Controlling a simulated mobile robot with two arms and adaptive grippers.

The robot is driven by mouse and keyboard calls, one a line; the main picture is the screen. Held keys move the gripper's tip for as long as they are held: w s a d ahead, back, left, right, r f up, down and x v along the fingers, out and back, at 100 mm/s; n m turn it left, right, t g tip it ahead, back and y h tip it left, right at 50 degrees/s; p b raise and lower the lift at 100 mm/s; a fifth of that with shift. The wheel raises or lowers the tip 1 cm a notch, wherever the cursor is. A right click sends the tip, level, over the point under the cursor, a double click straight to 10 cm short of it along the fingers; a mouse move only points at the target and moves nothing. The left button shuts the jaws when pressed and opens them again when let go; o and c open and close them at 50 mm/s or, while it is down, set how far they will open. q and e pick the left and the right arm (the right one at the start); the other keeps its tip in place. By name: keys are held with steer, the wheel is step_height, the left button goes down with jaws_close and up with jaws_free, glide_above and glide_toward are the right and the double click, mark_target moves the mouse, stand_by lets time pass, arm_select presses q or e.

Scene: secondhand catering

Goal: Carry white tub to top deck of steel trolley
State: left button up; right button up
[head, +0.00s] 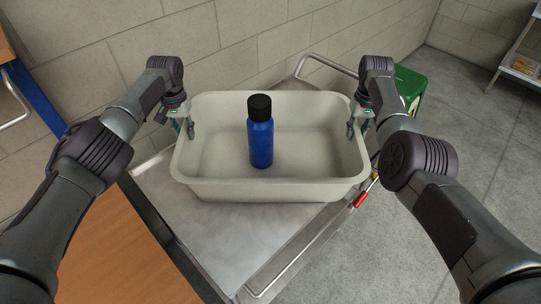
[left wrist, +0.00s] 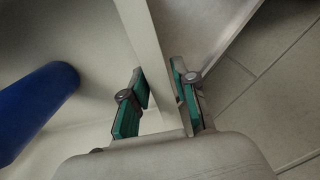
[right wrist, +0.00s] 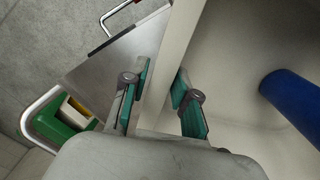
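The white tub (head: 270,191) is a deep rectangular tub, level, over the steel top deck of the trolley (head: 225,235). I cannot tell whether its base touches the deck. A blue bottle with a black cap (head: 261,140) stands upright inside it.
A wooden surface (head: 120,255) adjoins the trolley at lower left. The trolley's rail (head: 300,255) runs along its right side, near a red-handled object (head: 360,200). A green container (head: 411,85) stands behind my right arm. A block wall closes the back; the right floor is open.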

arm_select(q)
steer(key=shift+o, duration=1.3)
steer(key=shift+s+a+r, duration=0.1)
arm_select(e)
steer(key=shift+o, duration=1.3)
steer(key=shift+s+d+r, duration=0.1)
arm_select(q)
steer(key=shift+r, duration=0.4)
arm_select(e)
steer(key=shift+r, duration=0.25)
arm_select(q)
step_height(320, 180, up, 11)
steer(key=shift+r, duration=0.1)
arm_select(e)
step_height(320, 180, up, 12)
steer(key=shift+f, duration=0.25)
